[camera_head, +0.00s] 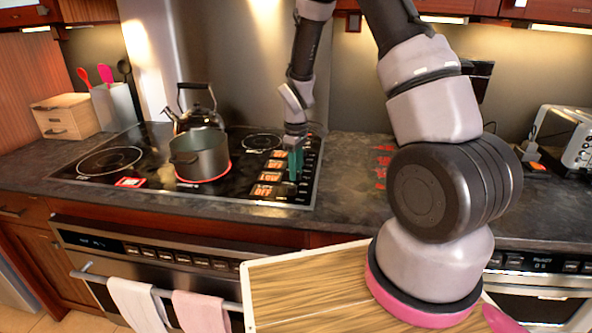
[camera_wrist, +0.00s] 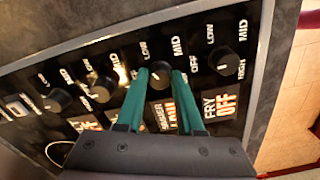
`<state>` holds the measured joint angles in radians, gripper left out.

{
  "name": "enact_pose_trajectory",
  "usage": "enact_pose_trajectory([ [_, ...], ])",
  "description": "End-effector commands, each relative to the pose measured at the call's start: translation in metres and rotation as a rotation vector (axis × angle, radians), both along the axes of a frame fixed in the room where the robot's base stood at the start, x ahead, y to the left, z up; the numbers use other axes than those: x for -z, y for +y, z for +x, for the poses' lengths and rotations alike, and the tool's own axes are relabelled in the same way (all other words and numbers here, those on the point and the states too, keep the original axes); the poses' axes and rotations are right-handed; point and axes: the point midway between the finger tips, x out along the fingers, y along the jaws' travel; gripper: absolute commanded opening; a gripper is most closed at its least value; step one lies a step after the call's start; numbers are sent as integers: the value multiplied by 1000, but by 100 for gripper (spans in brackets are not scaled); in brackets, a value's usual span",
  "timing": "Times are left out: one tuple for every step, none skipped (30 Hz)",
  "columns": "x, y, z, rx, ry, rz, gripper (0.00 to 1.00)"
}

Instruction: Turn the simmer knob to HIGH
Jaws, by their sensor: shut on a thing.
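The simmer knob (camera_wrist: 159,73) is a round black knob on the dark glass control panel, between LOW and MID markings in the wrist view. My gripper (camera_wrist: 160,79) has its two green fingers on either side of this knob, shut on it. The word on the orange-lit display below it is partly hidden by my fingers, and I cannot read the knob's exact setting. In the head view my gripper (camera_head: 295,174) points down at the right end of the cooktop (camera_head: 130,183), hiding the knob.
Other knobs stand close by, one on the right (camera_wrist: 222,62) beside a FRY OFF display and one on the left (camera_wrist: 102,90). A pot (camera_head: 200,155) sits on a red-lit burner, with a kettle (camera_head: 194,120) behind it. A toaster (camera_head: 566,139) stands far right.

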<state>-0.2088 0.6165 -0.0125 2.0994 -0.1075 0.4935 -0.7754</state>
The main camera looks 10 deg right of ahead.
Motion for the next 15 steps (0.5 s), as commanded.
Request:
enact_pose_trajectory([
  [-1,0,1,43,-3,0,0],
  [-1,0,1,70,-3,0,0],
  [-1,0,1,108,-3,0,0],
  [-1,0,1,137,-3,0,0],
  [-1,0,1,165,-3,0,0],
  [-1,0,1,203,-3,0,0],
  [-1,1,1,232,-3,0,0],
  [-1,0,1,260,-3,0,0],
  [-1,0,1,298,-3,0,0],
  [-1,0,1,326,-3,0,0],
  [-1,0,1,355,-3,0,0],
  [-1,0,1,394,-3,0,0],
  [-1,0,1,422,-3,0,0],
  [-1,0,1,450,-3,0,0],
  [-1,0,1,488,-3,0,0],
])
